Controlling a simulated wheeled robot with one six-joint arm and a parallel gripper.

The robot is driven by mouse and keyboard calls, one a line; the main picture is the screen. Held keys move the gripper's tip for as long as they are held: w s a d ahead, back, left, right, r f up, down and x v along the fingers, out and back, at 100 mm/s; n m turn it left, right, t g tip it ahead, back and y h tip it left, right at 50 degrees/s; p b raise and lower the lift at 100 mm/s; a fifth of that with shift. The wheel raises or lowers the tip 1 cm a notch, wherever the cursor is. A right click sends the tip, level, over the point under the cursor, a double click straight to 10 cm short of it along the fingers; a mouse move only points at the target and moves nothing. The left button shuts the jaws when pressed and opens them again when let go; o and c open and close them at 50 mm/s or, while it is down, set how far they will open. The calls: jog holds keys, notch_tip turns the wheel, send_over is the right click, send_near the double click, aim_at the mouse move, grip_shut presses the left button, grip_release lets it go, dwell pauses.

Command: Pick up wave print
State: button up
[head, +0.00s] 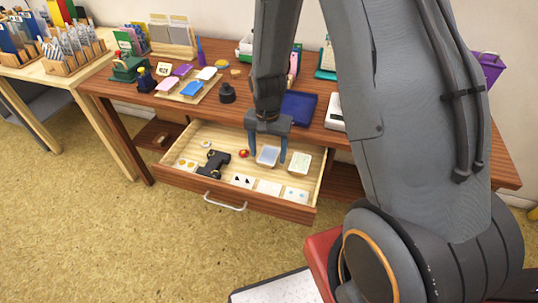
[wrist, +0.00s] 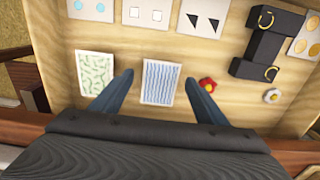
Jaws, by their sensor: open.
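The wave print (wrist: 163,82), a white card with blue wavy lines, lies flat on the floor of the open drawer. In the head view, the wave print (head: 267,156) shows below my gripper (head: 267,155). In the wrist view, my gripper (wrist: 163,82) is open, with one blue finger to each side of the card. The fingers look apart from the card. I cannot tell how far their tips are above the drawer floor.
A green-patterned card (wrist: 95,73) lies left of the wave print in the wrist view, and a small red item (wrist: 208,86) lies right. A black object (wrist: 267,43) and several printed cards lie farther off. The drawer's wooden walls (head: 322,172) surround them. A blue tray (head: 299,107) is on the tabletop.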

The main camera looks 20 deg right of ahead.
jog(key=c, duration=1.1)
jog(key=shift+r, duration=0.15)
